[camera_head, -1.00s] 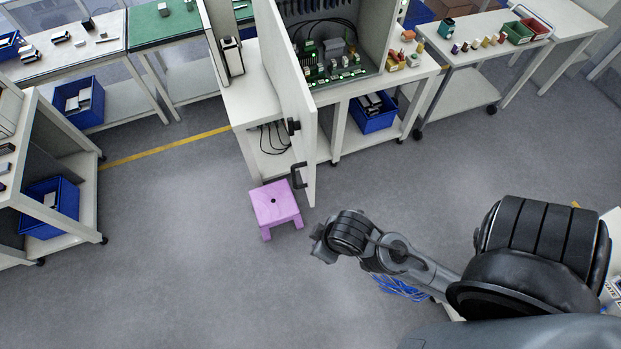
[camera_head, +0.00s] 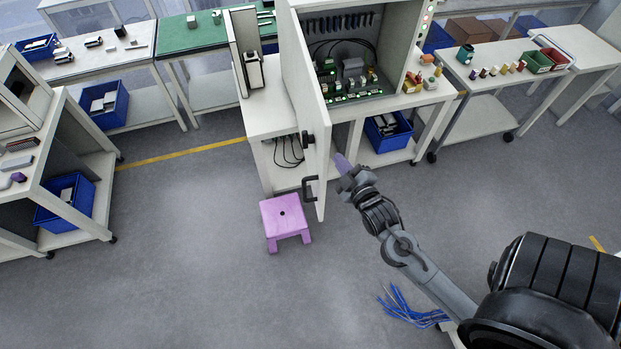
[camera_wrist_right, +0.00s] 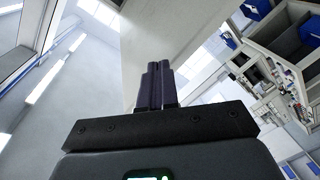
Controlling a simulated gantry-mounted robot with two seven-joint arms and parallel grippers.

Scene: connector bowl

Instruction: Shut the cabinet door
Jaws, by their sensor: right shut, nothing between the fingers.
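The white cabinet door (camera_head: 305,105) stands wide open, swung out toward me from the left side of the cabinet (camera_head: 400,30). A dark handle (camera_head: 310,188) sits low near its free edge. My right gripper (camera_head: 342,164), with purple fingers, is shut and empty, just right of the door's lower free end; I cannot tell whether it touches. In the right wrist view the shut fingers (camera_wrist_right: 157,85) point toward a pale panel (camera_wrist_right: 165,40), probably the door. My left gripper is not in view.
A pink stool (camera_head: 284,217) stands on the floor below the door. Circuit boards (camera_head: 345,85) fill the cabinet, and a blue bin (camera_head: 388,132) sits on the shelf beneath. A shelf cart (camera_head: 75,140) stands at the left. Open floor lies in front.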

